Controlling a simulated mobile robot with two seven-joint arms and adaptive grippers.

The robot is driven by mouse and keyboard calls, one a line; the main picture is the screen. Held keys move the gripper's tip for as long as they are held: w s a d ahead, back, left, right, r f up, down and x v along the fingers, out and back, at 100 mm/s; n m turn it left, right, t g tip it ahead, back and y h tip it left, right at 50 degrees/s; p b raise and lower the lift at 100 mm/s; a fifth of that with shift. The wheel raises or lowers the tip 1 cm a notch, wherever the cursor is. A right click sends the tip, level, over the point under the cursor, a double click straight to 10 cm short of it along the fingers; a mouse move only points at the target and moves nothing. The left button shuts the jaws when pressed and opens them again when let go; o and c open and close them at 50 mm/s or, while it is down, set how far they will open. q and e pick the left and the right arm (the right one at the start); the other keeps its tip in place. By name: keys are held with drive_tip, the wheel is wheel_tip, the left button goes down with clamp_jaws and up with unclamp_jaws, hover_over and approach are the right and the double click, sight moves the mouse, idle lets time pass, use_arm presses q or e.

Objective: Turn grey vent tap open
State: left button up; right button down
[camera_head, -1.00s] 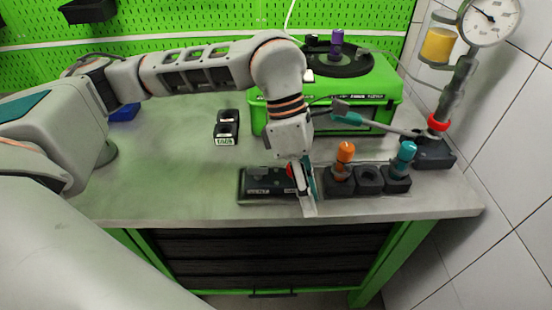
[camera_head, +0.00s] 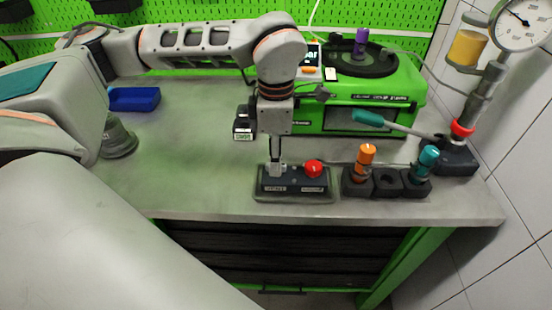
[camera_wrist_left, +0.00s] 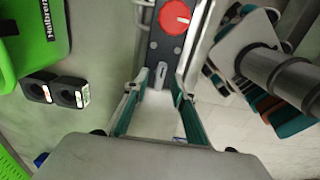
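The dark tap block (camera_head: 262,187) stands near the table's front edge. It carries a round red knob (camera_head: 313,168) on the right and a small grey tap (camera_head: 277,169) on the left. My left gripper (camera_head: 276,160) points down just above the grey tap; seen edge-on, its fingers hide part of it. In the left wrist view, the grey tap (camera_wrist_left: 158,76) lies between the spread fingertips of my left gripper (camera_wrist_left: 157,88), with a gap to each finger. The red knob (camera_wrist_left: 174,17) is beyond it. My right gripper is not in view.
Orange (camera_head: 365,160) and teal (camera_head: 428,162) fittings stand in dark holders right of the block. A teal-handled lever (camera_head: 369,118) reaches from the gauge post. A green pump case (camera_head: 350,120) and a small black block (camera_head: 243,128) are behind. A blue bin (camera_head: 134,99) is back left.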

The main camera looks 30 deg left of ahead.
use_arm(q)
drive_tip(key=shift+f, duration=0.35)
clamp_jaws()
